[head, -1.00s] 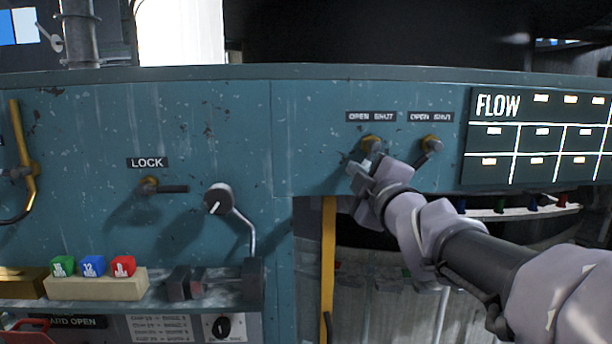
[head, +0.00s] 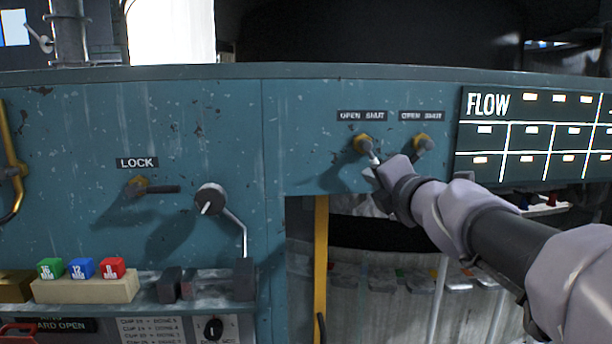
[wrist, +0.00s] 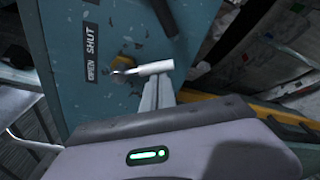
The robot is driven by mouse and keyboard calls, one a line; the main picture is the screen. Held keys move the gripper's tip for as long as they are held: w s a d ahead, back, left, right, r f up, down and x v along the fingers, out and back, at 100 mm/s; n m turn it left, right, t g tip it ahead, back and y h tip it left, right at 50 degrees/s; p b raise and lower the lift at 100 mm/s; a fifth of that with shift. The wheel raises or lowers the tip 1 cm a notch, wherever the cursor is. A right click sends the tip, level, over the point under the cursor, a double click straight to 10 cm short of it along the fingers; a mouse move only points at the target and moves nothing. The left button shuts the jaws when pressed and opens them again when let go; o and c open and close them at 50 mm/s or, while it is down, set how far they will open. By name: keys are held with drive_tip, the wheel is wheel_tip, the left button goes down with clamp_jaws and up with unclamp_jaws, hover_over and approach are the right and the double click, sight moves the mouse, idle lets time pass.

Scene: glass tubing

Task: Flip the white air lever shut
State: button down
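The white air lever (head: 374,159) is on the teal panel under the left OPEN SHUT label (head: 361,116). It has a brass base (head: 362,144) and points down and to the right. My gripper (head: 374,174) is just below the handle's end in the head view. In the wrist view my pale gripper fingers (wrist: 158,88) are close together, with their tips against or right beside the handle. Exact contact is unclear.
A second, dark-handled lever (head: 425,147) sits close on the right under its own label. The FLOW board (head: 486,104) is further right. A LOCK lever (head: 160,188), a round knob with a bent rod (head: 210,199) and coloured blocks (head: 82,268) are on the left.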

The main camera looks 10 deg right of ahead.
drive_tip(key=shift+d+r+n, duration=0.15)
drive_tip(key=shift+d+n, duration=0.25)
drive_tip(key=shift+n, duration=0.35)
drive_tip(key=shift+d+r+n, duration=0.15)
drive_tip(key=shift+d+n, duration=0.25)
drive_tip(key=shift+n, duration=0.35)
drive_tip(key=shift+h, duration=0.3)
